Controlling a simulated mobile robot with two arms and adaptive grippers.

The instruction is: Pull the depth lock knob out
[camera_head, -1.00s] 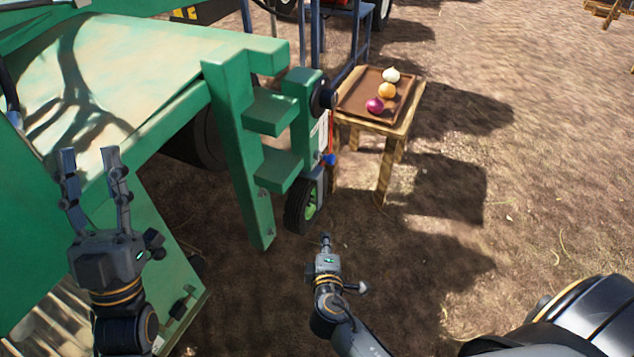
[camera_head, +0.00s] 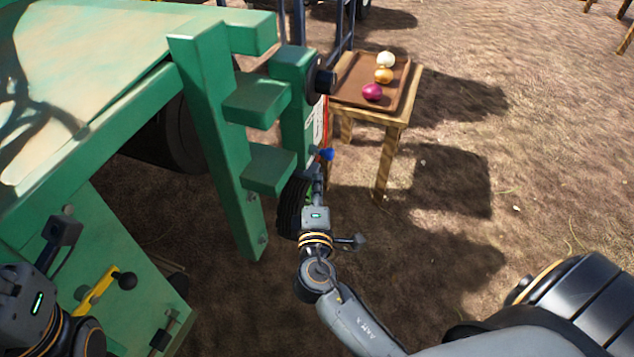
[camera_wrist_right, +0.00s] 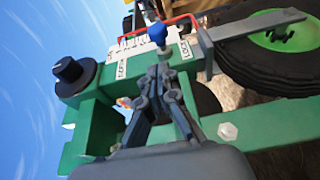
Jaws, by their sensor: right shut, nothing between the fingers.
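The blue knob (camera_head: 327,154) sits on the green frame beside the wheel, and I take it for the depth lock knob. In the right wrist view the blue knob (camera_wrist_right: 157,34) stands by a white plate with lettering that seems to read LOCK. My right gripper (camera_head: 318,172) is just below the knob in the head view. In the wrist view its closed fingertips (camera_wrist_right: 158,72) point at the knob, and nothing is between them. I cannot tell whether they touch it.
A black round knob (camera_wrist_right: 67,70) is on the same green frame. A red bar (camera_wrist_right: 160,24) passes behind the blue knob, and a tyre (camera_wrist_right: 270,62) is close by. A yellow handle (camera_head: 100,292) is near my left arm. A wooden table (camera_head: 398,112) holds a tray of onions.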

